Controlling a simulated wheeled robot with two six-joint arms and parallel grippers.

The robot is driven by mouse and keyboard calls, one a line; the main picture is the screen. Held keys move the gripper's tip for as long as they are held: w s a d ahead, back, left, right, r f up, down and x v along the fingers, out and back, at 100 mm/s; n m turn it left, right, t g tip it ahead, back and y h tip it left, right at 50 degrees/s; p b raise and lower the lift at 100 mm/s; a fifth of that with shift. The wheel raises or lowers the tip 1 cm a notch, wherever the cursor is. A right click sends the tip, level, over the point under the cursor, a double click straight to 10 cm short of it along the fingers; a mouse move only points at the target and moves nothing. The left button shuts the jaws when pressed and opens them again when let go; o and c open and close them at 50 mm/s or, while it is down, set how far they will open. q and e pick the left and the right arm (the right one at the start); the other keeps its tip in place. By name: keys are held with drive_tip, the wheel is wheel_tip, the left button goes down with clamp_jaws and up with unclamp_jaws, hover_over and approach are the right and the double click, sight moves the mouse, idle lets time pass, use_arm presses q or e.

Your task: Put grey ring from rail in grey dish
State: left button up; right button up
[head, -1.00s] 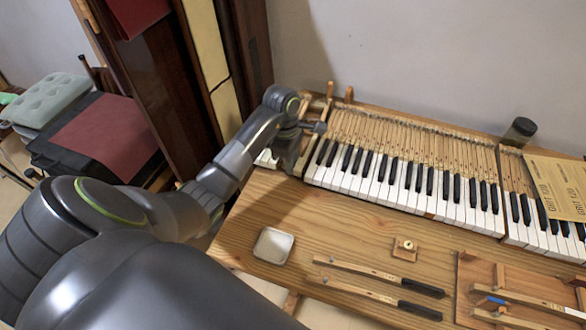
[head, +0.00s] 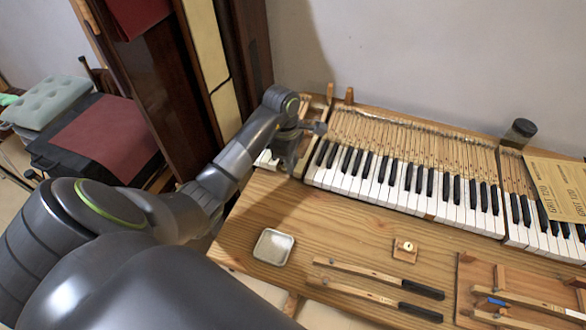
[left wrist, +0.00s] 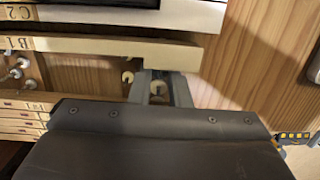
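The square dish (head: 272,247), pale inside with a grey rim, sits on the wooden bench left of the loose keys. My left gripper (head: 286,152) is at the left end of the keyboard, away from the dish. The palm hides the area below. My right gripper is not in view.
The piano keys (head: 400,185) run right of the gripper. Two loose keys (head: 365,270) and a small wooden block (head: 404,249) lie on the bench (head: 330,225). A dark jar (head: 519,132) stands behind. The bench between gripper and dish is clear.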

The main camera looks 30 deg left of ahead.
use_arm(q)
drive_tip(key=shift+r+p, duration=1.5)
drive_tip(key=shift+r, duration=1.9)
drive_tip(key=shift+r+p, duration=0.65)
drive_tip(key=shift+r, duration=0.25)
